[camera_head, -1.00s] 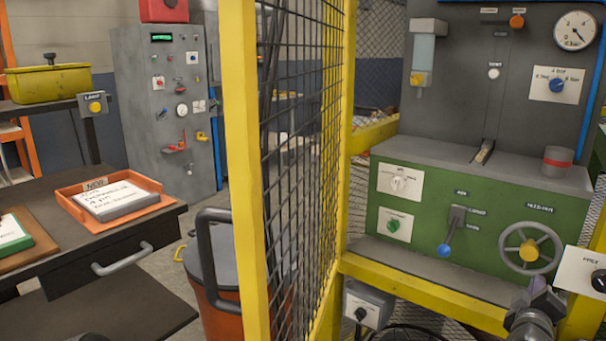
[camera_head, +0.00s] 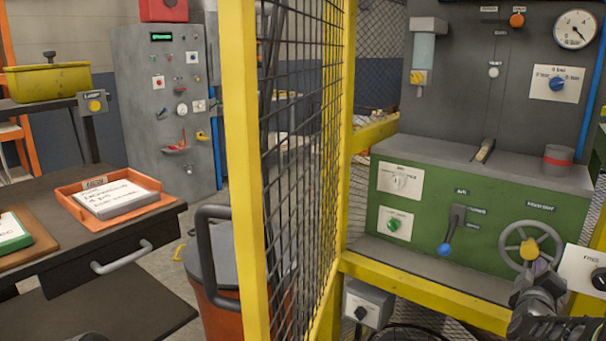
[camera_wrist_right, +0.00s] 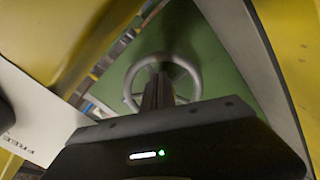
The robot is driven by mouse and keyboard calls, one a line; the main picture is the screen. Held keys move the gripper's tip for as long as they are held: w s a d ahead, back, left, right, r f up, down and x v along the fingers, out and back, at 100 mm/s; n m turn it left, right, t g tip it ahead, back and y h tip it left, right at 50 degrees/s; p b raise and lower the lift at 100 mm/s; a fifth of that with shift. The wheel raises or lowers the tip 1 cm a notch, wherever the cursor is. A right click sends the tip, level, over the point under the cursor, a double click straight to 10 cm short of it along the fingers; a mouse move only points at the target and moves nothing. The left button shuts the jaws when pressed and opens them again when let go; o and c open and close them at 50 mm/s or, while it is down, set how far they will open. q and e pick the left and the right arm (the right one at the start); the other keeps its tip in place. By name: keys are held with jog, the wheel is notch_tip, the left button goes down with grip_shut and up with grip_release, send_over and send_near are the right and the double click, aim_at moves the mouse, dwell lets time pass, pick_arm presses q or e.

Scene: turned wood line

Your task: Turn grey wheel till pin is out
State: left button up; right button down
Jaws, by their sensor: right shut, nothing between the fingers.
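The grey wheel (camera_head: 529,249), with spokes and a yellow hub, is on the right of the green machine front. It also shows in the right wrist view (camera_wrist_right: 131,82) as a ring. My right gripper (camera_head: 541,272) is at the wheel's lower right, shut and empty. In the right wrist view its closed fingers (camera_wrist_right: 157,92) overlap the wheel's middle and lower part; I cannot tell whether they touch it. A small pale piece (camera_head: 484,150) lies in a slot on the machine top; I cannot tell if it is the pin.
A yellow rail (camera_head: 430,293) runs below the green front, and a yellow-framed mesh fence (camera_head: 300,150) stands left of it. A blue-knobbed lever (camera_head: 450,232) is left of the wheel. A white panel (camera_head: 583,270) sits close to my right arm.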

jog(key=shift+w+a+r+p, duration=0.2)
jog(key=shift+r+p, duration=0.05)
jog(key=shift+p, duration=0.05)
dwell(0.9)
jog(key=shift+r, duration=0.1)
jog(key=shift+s+d+f, duration=0.1)
jog(key=shift+d+f, duration=0.05)
jog(key=shift+f, duration=0.05)
jog(key=shift+s+d+f, duration=0.15)
dwell(0.4)
jog(key=v, duration=0.6)
jog(key=shift+p, duration=0.35)
